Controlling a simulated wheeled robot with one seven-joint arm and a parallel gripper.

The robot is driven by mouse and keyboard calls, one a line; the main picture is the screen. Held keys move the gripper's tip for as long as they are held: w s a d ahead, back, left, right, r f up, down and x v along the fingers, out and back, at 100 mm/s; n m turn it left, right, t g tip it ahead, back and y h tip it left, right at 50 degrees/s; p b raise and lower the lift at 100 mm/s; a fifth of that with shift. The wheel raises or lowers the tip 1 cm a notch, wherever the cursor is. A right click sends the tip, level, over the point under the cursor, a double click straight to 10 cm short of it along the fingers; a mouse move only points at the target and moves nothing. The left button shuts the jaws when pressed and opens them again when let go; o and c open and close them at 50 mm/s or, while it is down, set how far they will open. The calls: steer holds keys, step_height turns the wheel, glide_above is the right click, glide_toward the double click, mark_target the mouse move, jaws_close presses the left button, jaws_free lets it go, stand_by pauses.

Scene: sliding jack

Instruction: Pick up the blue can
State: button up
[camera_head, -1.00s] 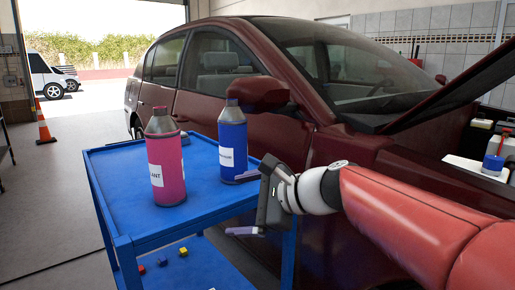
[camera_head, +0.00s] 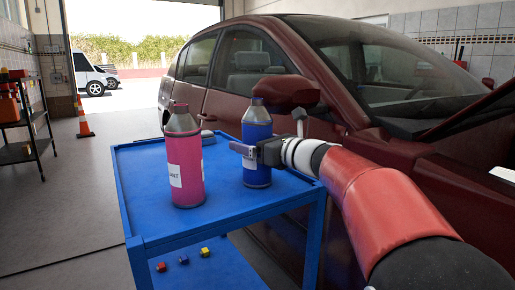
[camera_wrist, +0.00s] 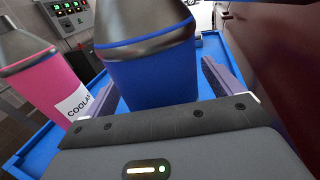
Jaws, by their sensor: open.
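The blue can (camera_head: 257,135) stands upright on the blue cart top (camera_head: 150,215). It has a grey cone top and a dark cap. My gripper (camera_head: 243,149) is open at the can's near side, in front of its middle in the head view. In the wrist view the blue can (camera_wrist: 152,60) fills the space ahead of my gripper (camera_wrist: 160,92). The right finger is beside the can with a small gap.
A pink coolant can (camera_head: 185,160) stands upright left of the blue can; it also shows close on the left in the wrist view (camera_wrist: 45,85). The red car (camera_head: 385,120) is close behind and right of the cart. Small coloured blocks (camera_head: 183,259) lie on the lower shelf.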

steer(key=shift+w+a, duration=0.35)
steer(key=shift+r, duration=0.15)
steer(key=c, duration=1.5)
